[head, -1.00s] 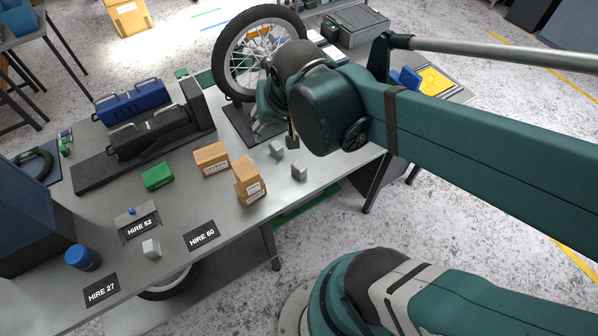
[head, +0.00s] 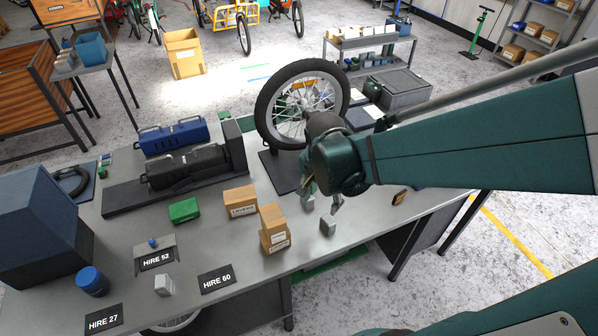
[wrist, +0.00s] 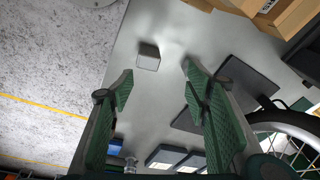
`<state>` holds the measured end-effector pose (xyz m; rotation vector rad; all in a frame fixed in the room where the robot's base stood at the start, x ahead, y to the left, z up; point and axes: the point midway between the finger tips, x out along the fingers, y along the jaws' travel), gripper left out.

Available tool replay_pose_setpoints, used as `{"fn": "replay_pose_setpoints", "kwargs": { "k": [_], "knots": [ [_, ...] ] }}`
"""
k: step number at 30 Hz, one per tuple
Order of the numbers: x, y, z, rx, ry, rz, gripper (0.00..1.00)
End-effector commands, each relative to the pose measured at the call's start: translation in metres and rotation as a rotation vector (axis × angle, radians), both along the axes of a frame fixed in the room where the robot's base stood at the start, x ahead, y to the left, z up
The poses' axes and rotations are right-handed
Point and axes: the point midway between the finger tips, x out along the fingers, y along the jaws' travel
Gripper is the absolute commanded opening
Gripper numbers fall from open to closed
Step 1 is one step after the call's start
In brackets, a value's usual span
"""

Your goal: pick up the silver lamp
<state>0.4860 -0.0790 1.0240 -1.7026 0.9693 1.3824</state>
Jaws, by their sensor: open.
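A small silver block-shaped lamp (head: 327,225) stands on the grey bench near its front edge, right of the stacked cardboard boxes. It also shows in the wrist view (wrist: 148,57), just beyond the fingertips and between their lines. My gripper (head: 323,200) is open and empty above the bench, slightly behind and above this lamp. In the wrist view both green fingers (wrist: 158,74) are spread apart, not touching the lamp. A second small silver block (head: 163,286) stands farther left, between the HIRE 27 and HIRE 60 plates.
Cardboard boxes (head: 275,240) stand close to the left of the lamp. A bike wheel (head: 260,112) stands upright behind my gripper on a black base. A small black and orange item (head: 400,196) lies to the right. The bench (head: 365,215) is bare just right of the lamp.

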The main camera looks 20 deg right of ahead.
Motion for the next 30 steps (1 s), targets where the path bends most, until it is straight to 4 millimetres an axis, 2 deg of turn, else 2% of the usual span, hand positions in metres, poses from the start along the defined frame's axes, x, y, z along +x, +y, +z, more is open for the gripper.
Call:
{"fn": "replay_pose_setpoints", "kwargs": {
  "k": [1, 6, 12, 30],
  "knots": [
    [0.002, -0.003, -0.011, 0.003, 0.012, -0.035, 0.48],
    [0.001, -0.012, -0.037, 0.010, 0.050, -0.154, 0.48],
    [-0.001, -0.017, -0.055, 0.012, 0.077, -0.245, 0.48],
    [-0.002, -0.019, -0.063, 0.012, 0.086, -0.274, 0.48]
  ]
}}
